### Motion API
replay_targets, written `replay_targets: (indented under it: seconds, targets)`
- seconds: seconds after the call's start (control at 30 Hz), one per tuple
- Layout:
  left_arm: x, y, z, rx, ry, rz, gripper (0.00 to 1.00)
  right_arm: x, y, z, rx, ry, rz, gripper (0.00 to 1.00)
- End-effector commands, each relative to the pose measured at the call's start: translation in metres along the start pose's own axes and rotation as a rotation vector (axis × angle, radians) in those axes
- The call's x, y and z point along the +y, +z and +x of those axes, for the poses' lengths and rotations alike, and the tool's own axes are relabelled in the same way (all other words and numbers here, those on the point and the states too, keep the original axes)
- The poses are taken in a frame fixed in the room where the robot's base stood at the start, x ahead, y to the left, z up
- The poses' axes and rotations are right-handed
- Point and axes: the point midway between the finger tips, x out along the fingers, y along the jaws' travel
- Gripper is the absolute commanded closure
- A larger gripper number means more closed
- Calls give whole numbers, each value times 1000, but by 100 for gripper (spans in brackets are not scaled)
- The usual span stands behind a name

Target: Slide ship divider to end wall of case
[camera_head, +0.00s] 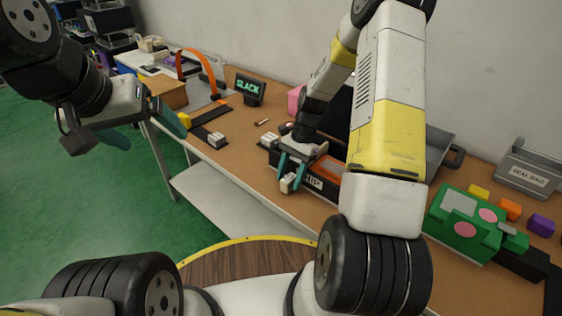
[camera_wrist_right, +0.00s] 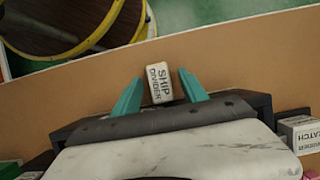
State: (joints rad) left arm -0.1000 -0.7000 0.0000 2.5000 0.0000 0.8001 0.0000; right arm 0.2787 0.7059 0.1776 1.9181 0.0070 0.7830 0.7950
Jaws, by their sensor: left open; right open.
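The ship divider's white labelled block (camera_wrist_right: 160,82) sits between the two teal fingers of my right gripper (camera_wrist_right: 162,92) in the right wrist view. Small gaps show beside the block, so the open jaws straddle it without clamping. In the head view the block (camera_head: 287,184) is at the front of the dark case (camera_head: 313,184), below my right gripper (camera_head: 292,172). The case bears a partly hidden "SHIP" label, and my right arm covers much of it. My left gripper (camera_head: 146,130) is open and empty, off the table at the left.
A black "SLACK" sign (camera_head: 249,89) stands farther back. A green box (camera_head: 462,226) and a "SEAL BAG" fixture (camera_head: 527,176) are to the right.

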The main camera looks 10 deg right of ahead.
Motion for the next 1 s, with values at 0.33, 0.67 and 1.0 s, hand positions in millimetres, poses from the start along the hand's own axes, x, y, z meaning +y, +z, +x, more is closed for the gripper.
replay_targets:
  seconds: [0.33, 0.67, 1.0]
  targets:
    - [0, 0, 0, 0, 0, 0, 12, 0, 0, 9, 0, 0, -1, 49]
    - [0, 0, 0, 0, 0, 0, 12, 0, 0, 8, 0, 0, -1, 100]
    - [0, 0, 0, 0, 0, 0, 12, 0, 0, 8, 1, 0, -1, 100]
